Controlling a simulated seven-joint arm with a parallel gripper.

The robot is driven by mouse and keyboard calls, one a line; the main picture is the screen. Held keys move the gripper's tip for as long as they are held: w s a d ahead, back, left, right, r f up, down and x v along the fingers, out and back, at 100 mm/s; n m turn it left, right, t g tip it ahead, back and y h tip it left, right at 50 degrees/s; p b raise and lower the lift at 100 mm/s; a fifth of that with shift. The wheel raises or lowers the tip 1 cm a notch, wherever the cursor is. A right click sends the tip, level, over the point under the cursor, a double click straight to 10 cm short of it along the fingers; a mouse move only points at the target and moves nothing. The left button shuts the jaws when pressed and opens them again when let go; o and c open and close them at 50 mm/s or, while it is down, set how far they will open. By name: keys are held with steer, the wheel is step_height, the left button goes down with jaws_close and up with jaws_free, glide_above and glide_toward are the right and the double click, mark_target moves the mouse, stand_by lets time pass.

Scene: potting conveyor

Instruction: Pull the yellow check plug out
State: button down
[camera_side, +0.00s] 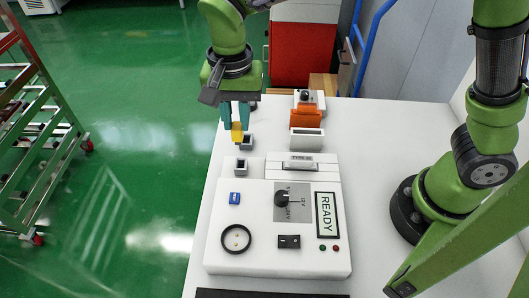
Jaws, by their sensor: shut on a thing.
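My gripper (237,120) points down at the back left of the white table, its teal fingers shut on the yellow check plug (237,131). The plug shows as a small yellow block at the fingertips. Just below and to the right of it is a small grey socket block (246,142) with a dark opening. A second such socket block (241,166) stands nearer the front. I cannot tell from this angle whether the plug's lower end is clear of the socket behind it.
A white control box (265,265) with a dial, a black ring and a READY sign (326,214) fills the front. An orange part (306,117) stands behind a white holder (307,139) at the back. A green arm base rises at the right. Table between holder and right arm is clear.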

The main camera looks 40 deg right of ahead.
mark_target(237, 125)
steer(key=shift+r, duration=2.4)
